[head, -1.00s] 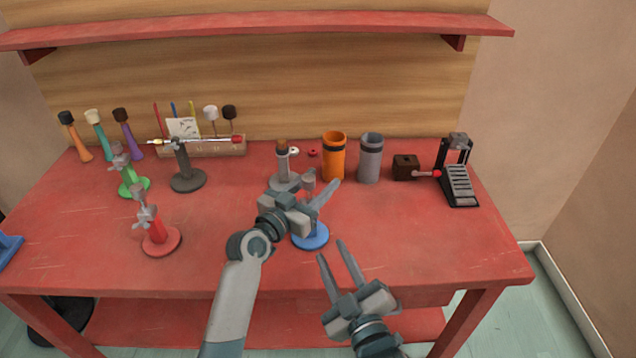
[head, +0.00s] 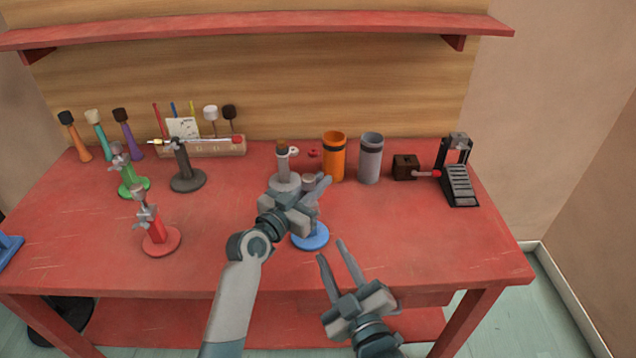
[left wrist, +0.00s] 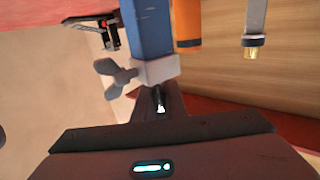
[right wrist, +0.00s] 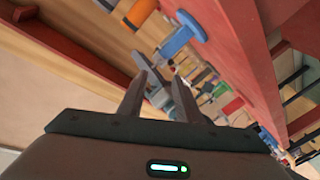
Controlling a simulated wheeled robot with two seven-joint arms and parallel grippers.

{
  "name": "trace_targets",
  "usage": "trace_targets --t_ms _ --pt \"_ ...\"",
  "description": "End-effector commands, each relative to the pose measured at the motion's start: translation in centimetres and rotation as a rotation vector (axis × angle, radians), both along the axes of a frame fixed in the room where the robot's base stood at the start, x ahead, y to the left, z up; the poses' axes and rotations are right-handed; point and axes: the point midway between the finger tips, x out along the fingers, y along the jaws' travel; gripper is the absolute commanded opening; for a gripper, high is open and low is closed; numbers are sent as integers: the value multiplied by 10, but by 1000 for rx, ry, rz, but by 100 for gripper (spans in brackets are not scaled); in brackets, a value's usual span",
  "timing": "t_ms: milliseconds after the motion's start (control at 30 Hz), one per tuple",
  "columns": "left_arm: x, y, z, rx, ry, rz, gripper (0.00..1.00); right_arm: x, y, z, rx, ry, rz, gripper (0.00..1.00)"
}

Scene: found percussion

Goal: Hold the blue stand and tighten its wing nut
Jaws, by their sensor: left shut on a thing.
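The blue stand has a round blue base (head: 311,238) on the table at front centre. Its blue post (left wrist: 148,28) and pale grey collar (left wrist: 156,70) show close up in the left wrist view. The grey wing nut (left wrist: 114,77) sticks out from the collar's side. My left gripper (head: 314,198) is shut on the stand near the collar, and its fingers hide much of the upper part in the head view. My right gripper (head: 336,268) is open and empty, nearer the front edge and apart from the stand. The blue stand (right wrist: 176,42) also shows beyond its fingers.
A grey stand (head: 284,180) is just behind the blue one. An orange tube (head: 333,160) and a grey tube (head: 370,160) stand behind to the right. Red (head: 158,238) and green (head: 131,186) stands are at left. The table's right front is clear.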

Motion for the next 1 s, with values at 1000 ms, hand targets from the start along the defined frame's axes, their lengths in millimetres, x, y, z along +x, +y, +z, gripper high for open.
trace_targets --t_ms 1000 --pt "0 0 1 -1 -2 0 0 -11 -16 0 -509 -174 64 52"
